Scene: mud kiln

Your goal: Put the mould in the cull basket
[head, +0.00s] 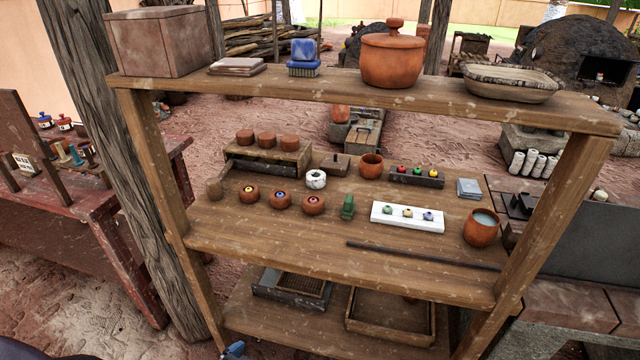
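I cannot tell for sure which thing is the mould. A small brown block with a knob (335,164) stands at the back of the middle shelf, and an open wooden frame (390,334) lies on the bottom shelf. No clear cull basket shows; a shallow oblong grey-brown tray (511,83) sits at the right of the top shelf. A small blue and dark part (233,350) at the bottom edge, left of the bottom shelf, looks like the tip of my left gripper; its fingers cannot be made out. My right gripper is out of view.
The middle shelf (290,240) holds small pots, beads, a white tray (407,217), a green figure (348,206) and a dark rod (422,256). The top shelf bears a lidded pot (391,60) and a box (160,42). A post (130,160) stands at the left.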

